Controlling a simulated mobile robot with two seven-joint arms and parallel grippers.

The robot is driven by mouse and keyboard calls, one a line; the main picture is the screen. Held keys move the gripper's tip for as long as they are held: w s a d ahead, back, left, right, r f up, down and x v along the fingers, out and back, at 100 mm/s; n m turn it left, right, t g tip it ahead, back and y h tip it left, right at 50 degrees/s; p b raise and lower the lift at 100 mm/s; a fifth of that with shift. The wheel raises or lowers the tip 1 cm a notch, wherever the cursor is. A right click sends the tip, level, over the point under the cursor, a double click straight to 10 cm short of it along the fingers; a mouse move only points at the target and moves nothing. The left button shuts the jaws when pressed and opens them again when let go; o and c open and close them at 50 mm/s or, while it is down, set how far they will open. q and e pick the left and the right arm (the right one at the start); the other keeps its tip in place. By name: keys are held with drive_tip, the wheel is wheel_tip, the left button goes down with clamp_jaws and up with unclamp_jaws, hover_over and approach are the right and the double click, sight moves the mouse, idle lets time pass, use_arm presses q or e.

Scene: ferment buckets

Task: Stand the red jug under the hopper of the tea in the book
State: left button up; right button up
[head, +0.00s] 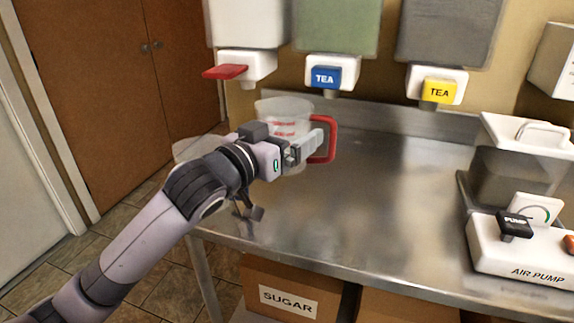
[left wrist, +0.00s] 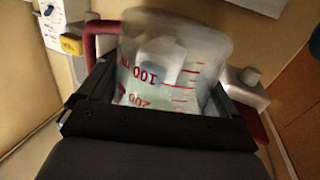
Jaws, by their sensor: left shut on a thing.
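A clear jug (head: 283,106) with red markings and a red handle (head: 331,139) is at the table's back left, below the dispensers. My left gripper (head: 300,150) is shut on the jug; in the left wrist view the jug (left wrist: 172,50) sits between my dark fingers. Its base is hidden, so I cannot tell whether it touches the table. A green hopper (head: 337,25) has a blue TEA tap (head: 325,76). A grey hopper (head: 447,30) has a yellow TEA tap (head: 438,90). No book is visible. My right gripper is not in view.
A white hopper (head: 246,22) with a red-lever tap (head: 226,71) is at the left. An air pump (head: 522,250) and a dark, white-lidded container (head: 508,180) stand at the right. The steel table (head: 400,200) is clear in the middle. A sugar box (head: 290,290) is below.

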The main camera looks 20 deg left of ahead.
sight(287, 102)
use_arm(q)
wheel_tip(287, 102, up, 6)
drive_tip(key=shift+f+p, duration=0.15)
drive_tip(key=shift+p, duration=0.15)
drive_tip(key=s+f, duration=0.1)
drive_tip(key=f, duration=0.2)
drive_tip(key=s+a+f+n+y+p, duration=0.1)
drive_tip(key=f, duration=0.1)
drive_tip(key=s+f+y, duration=0.1)
drive_tip(key=f, duration=0.2)
drive_tip(key=shift+s+a+f+t+p, duration=0.2)
drive_tip(key=shift+f+t+p, duration=0.1)
drive_tip(key=shift+f+p, duration=0.1)
drive_tip(key=s+a+f+n+y+p, duration=0.1)
drive_tip(key=s+a+f+n+y, duration=0.2)
drive_tip(key=s+f, duration=0.6)
drive_tip(key=shift+s+a+f+y+p, duration=0.4)
drive_tip(key=shift+a+f+y, duration=0.25)
drive_tip(key=shift+a, duration=0.2)
wheel_tip(287, 102, up, 4)
drive_tip(key=shift+f, duration=2)
